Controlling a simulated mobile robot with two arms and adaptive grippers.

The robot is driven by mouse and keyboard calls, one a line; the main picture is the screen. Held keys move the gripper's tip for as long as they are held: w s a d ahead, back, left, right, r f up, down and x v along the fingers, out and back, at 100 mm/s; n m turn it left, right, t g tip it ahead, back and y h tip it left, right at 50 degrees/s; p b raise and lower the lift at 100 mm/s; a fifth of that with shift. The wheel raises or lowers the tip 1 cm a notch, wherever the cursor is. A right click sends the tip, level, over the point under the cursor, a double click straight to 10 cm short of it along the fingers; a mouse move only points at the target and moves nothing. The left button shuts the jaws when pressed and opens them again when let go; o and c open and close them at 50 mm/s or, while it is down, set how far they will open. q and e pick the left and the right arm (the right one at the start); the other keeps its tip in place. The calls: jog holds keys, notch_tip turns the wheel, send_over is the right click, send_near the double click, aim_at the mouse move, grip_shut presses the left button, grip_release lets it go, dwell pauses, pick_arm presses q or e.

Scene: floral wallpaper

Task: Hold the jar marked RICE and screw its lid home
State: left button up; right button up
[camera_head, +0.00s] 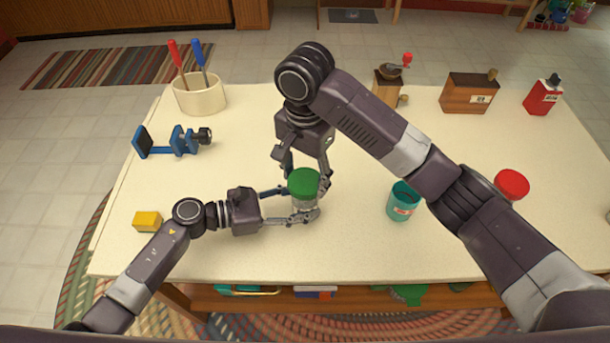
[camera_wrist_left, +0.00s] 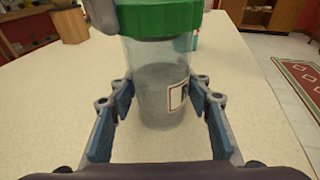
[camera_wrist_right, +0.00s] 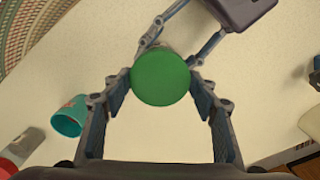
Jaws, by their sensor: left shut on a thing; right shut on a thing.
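The clear jar (camera_wrist_left: 155,85) stands upright on the table, with pale contents and a partly visible red-edged label that I cannot read. Its green lid (camera_head: 304,182) sits on top, and looks level in the left wrist view (camera_wrist_left: 160,18); I cannot tell how tight it is. My left gripper (camera_head: 303,204) is shut on the jar's body from the left side, one finger on each side. My right gripper (camera_head: 306,180) comes from above and is shut on the lid, which shows round between its fingertips in the right wrist view (camera_wrist_right: 160,77).
A teal cup (camera_head: 402,203) and a red-lidded container (camera_head: 511,186) stand to the right. A yellow block (camera_head: 147,221), a blue clamp-like tool (camera_head: 178,142) and a cream crock (camera_head: 201,97) with screwdrivers are left. A grinder (camera_head: 387,88), wooden box (camera_head: 468,95) and red bottle (camera_head: 542,97) stand behind.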

jog(key=o, duration=0.9)
jog(key=n, duration=1.2)
jog(key=shift+n, duration=0.4)
jog(key=shift+c, duration=0.4)
